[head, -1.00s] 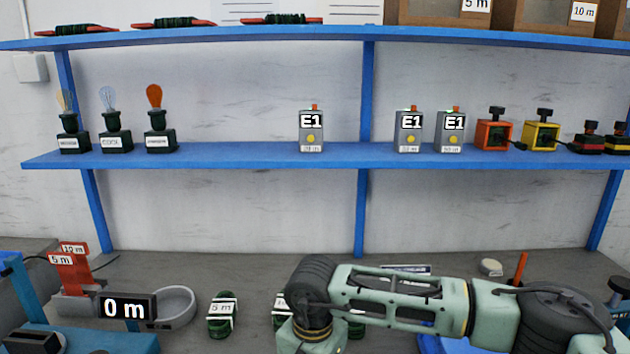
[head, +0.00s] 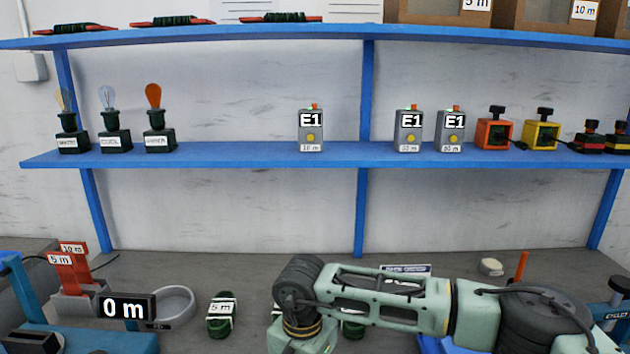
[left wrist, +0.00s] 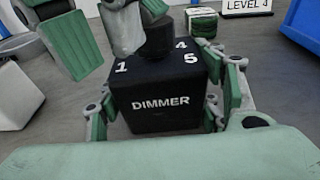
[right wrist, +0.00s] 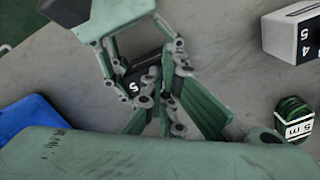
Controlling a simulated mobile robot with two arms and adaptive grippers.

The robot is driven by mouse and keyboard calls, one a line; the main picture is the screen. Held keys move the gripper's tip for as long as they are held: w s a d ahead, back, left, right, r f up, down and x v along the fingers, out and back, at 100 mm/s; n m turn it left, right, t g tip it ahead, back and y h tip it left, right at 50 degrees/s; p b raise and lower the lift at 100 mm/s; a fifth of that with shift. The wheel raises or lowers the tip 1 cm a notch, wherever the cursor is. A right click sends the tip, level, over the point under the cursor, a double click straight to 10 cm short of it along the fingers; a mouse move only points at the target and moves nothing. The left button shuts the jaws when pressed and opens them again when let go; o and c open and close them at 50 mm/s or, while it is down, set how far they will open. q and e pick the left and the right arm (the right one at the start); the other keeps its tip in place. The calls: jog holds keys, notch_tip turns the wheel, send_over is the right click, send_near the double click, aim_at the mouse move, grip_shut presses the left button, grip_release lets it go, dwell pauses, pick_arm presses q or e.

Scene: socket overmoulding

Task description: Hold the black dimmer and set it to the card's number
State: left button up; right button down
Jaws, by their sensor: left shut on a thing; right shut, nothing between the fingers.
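The black dimmer (left wrist: 165,95) has white numbers on its top and the word DIMMER on its front. In the left wrist view my left gripper (left wrist: 165,112) is shut on it, a finger on each side. Its dark knob (left wrist: 160,38) stands on top, partly covered by my right gripper (left wrist: 125,40). In the right wrist view my right gripper (right wrist: 162,88) is shut and empty close to the dimmer (right wrist: 138,85), where a 5 shows. I cannot tell whether it touches the knob, or the knob's setting. A card (left wrist: 247,7) behind reads LEVEL 4.
A white box with a numbered dark face (right wrist: 292,35) and a green coil (right wrist: 293,120) labelled 5 m lie near my right gripper. A 0 m display (head: 127,307) and a grey dish (head: 175,304) stand at left on the table. Blue shelves (head: 250,157) run behind.

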jog(key=shift+w+a+r, duration=0.15)
jog(key=shift+w, duration=0.05)
dwell(0.4)
jog(key=shift+s+a, duration=0.25)
jog(key=shift+a, duration=0.1)
notch_tip(320, 180, up, 6)
dwell(0.5)
notch_tip(320, 180, down, 6)
jog(key=s+d, duration=0.1)
jog(key=d, duration=0.1)
jog(key=shift+d, duration=0.4)
dwell(0.4)
